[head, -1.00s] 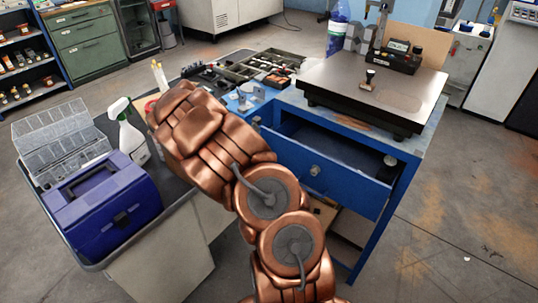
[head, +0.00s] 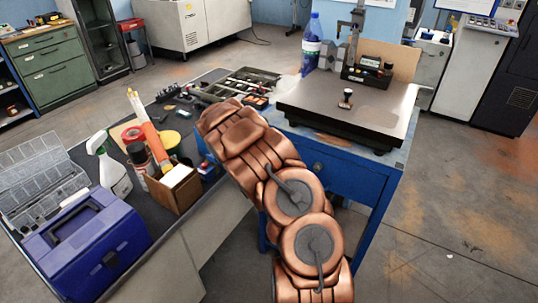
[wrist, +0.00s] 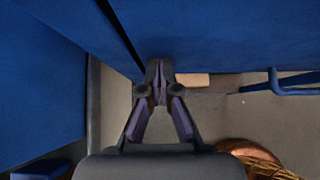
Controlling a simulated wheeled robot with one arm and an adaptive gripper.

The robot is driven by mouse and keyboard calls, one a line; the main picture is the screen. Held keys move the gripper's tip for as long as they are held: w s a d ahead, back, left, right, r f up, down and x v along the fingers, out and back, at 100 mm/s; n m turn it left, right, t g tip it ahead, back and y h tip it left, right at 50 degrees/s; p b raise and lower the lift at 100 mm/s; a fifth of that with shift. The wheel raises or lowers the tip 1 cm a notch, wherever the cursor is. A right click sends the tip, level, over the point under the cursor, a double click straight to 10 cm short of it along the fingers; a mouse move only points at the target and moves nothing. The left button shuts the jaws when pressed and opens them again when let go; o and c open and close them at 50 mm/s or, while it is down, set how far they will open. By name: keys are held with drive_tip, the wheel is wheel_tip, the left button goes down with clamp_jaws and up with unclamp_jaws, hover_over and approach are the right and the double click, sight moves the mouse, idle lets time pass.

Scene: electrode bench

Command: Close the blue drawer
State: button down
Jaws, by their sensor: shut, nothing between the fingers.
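The blue drawer (head: 345,180) is in the blue bench below the surface plate, with a round knob (head: 318,167) on its front. In the head view its front looks flush or nearly flush with the bench frame, and no open interior shows. My copper arm hides its left part. My gripper (wrist: 158,66) shows in the wrist view, shut and empty, its fingertips close to a blue panel edge. I cannot tell whether they touch it. The gripper is hidden behind my arm in the head view.
A dark surface plate (head: 350,108) lies on the blue bench. To the left, a grey-topped bench holds a blue toolbox (head: 85,240), a spray bottle (head: 108,165) and a cardboard box (head: 175,188). The floor to the right is clear.

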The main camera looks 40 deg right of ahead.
drive_tip(key=shift+d+r, duration=0.25)
drive_tip(key=shift+d, duration=0.05)
drive_tip(key=s+a+r+b, duration=0.2)
drive_tip(key=a+r, duration=0.4)
drive_tip(key=a, duration=0.5)
drive_tip(key=shift+s+a+r+b, duration=0.15)
drive_tip(key=shift+s+a+b, duration=0.15)
drive_tip(key=shift+s, duration=0.3)
